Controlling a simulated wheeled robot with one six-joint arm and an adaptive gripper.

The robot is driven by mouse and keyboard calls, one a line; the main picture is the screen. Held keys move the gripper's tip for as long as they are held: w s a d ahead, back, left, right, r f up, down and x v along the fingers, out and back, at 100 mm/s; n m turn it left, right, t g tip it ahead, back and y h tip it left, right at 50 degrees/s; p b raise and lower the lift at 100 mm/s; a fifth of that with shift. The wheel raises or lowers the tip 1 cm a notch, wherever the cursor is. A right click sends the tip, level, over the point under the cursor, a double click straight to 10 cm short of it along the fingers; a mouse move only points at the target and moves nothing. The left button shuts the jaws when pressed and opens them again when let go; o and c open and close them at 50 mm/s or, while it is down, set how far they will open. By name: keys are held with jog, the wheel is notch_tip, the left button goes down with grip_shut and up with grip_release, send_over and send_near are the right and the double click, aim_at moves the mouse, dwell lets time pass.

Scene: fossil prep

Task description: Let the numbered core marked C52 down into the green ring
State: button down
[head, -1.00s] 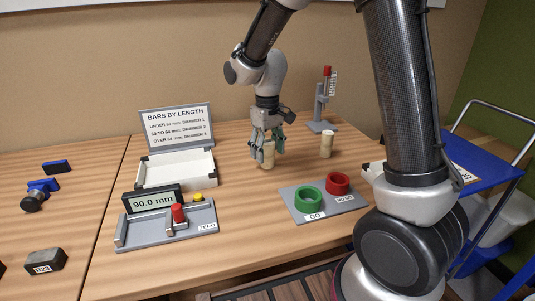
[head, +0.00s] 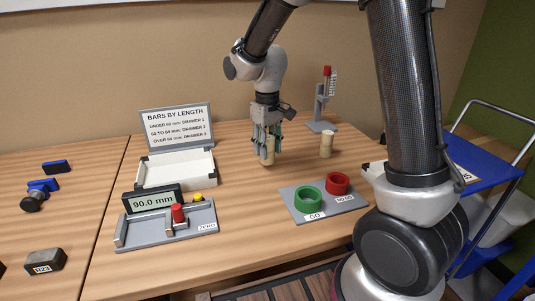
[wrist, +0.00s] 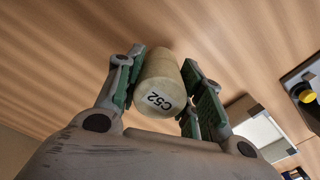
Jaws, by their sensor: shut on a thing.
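The core marked C52 (wrist: 158,88) is a pale tan cylinder, its label readable on its end face in the wrist view. My gripper (wrist: 160,85) is shut on it, with a green pad on either side. In the head view my gripper (head: 267,145) points down around the upright core (head: 268,156), low over the table; I cannot tell whether its bottom touches the wood. The green ring (head: 308,198) sits on a grey plate (head: 336,208) by a GO label, nearer the front and to the right of my gripper. It is empty as far as shows.
A red ring (head: 338,183) shares the plate. A second tan core (head: 327,144) stands right of my gripper, before a grey stand (head: 320,118). Left are a white tray (head: 178,171), a gauge reading 90.0 mm (head: 153,200) and a sign (head: 178,125). Bare wood separates my gripper from the plate.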

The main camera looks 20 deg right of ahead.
jog(key=shift+r, duration=2.3)
